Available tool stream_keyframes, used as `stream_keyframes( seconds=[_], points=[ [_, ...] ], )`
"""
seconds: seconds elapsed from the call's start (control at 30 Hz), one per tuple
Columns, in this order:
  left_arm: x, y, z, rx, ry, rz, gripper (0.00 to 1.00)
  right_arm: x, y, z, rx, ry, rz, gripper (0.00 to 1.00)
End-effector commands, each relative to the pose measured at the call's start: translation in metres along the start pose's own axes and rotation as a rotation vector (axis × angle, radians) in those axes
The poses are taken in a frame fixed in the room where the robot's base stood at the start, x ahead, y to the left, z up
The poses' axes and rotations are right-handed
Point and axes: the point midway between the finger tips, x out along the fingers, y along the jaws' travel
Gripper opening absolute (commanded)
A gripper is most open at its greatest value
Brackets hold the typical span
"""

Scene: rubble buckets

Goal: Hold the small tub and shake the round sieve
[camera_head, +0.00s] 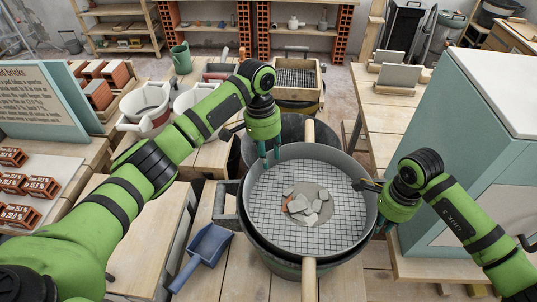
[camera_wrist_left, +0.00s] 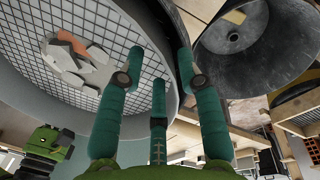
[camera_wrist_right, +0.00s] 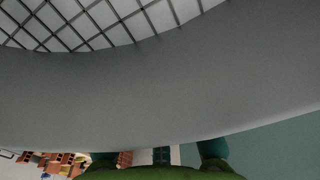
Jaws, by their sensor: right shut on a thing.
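The round grey sieve (camera_head: 262,222) with a wire mesh sits at the centre, above a black tub (camera_head: 268,252) that it mostly hides. Grey stone pieces and a reddish one (camera_head: 305,207) lie on the mesh. I cannot tell which tub is the small one. My left gripper (camera_head: 270,158) points down at the sieve's back-left rim, fingers apart (camera_wrist_left: 160,75). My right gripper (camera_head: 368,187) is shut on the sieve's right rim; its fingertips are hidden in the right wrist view.
A wooden bar (camera_head: 308,278) runs under the sieve. A blue scoop (camera_head: 208,246) lies left of it on the slatted bench. White buckets (camera_head: 146,104) and a wooden box (camera_head: 293,80) with a grate stand behind. A teal cabinet (camera_head: 455,130) stands close on the right.

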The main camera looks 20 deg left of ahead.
Motion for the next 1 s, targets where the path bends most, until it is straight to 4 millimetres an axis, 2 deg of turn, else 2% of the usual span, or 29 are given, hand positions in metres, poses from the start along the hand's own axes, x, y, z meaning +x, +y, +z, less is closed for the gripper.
stream_keyframes(
  seconds=[0.3, 0.5, 0.7, 0.93, 0.97, 1.0],
  points=[
    [-0.067, 0.001, -0.001, 0.001, 0.006, 0.0, 0.36, -0.001, -0.001, 0.0, 0.001, -0.001, -0.004, 0.0],
    [-0.1, 0.0, -0.001, 0.001, 0.004, -0.001, 0.36, -0.001, -0.001, 0.0, 0.001, -0.001, -0.004, 0.0],
    [-0.113, 0.0, -0.001, 0.0, 0.002, 0.0, 0.36, -0.001, -0.001, 0.0, 0.001, -0.001, -0.004, 0.0],
    [-0.113, 0.0, -0.001, 0.0, 0.002, 0.001, 0.36, -0.002, -0.001, 0.0, 0.001, -0.001, -0.004, 0.0],
    [-0.113, 0.0, -0.001, 0.001, 0.002, 0.001, 0.36, -0.002, -0.001, 0.0, 0.001, -0.001, -0.004, 0.23],
    [-0.113, 0.0, -0.001, 0.001, 0.002, 0.001, 0.36, -0.002, -0.001, 0.0, 0.001, -0.001, -0.004, 0.39]
  ],
)
